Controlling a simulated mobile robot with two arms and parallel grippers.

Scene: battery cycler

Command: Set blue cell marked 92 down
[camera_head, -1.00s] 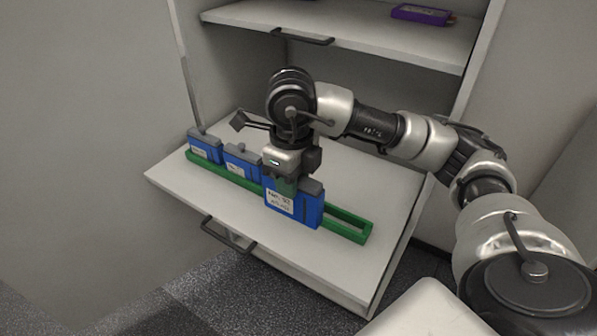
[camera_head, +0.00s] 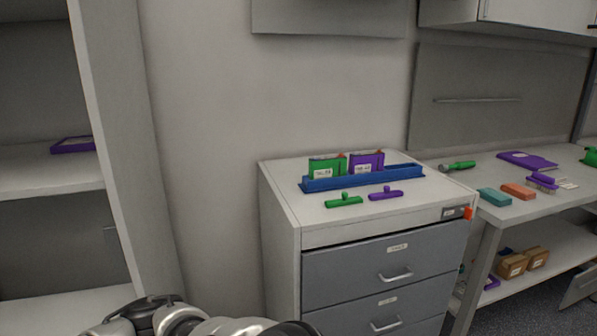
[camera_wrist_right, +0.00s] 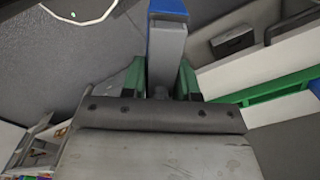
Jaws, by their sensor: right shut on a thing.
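A blue cell with a grey top (camera_wrist_right: 167,42) is held between the green-padded fingers of my right gripper (camera_wrist_right: 160,78) in the right wrist view. The gripper is shut on its grey part, and a strip of blue shows at the top edge. No label is visible on it in this view. Part of a green rack (camera_wrist_right: 270,92) on a white surface shows to the right of the cell, apart from it in the picture. In the head view only part of my right arm shows at the bottom edge; neither gripper is visible there.
A drawer cabinet (camera_head: 285,215) bears a blue rack (camera_head: 405,172) with a green cell (camera_head: 322,168) and a purple cell (camera_head: 366,163). Its right end looks empty. Green (camera_head: 343,201) and purple (camera_head: 385,194) pieces lie in front. A workbench (camera_head: 510,213) with tools stands right.

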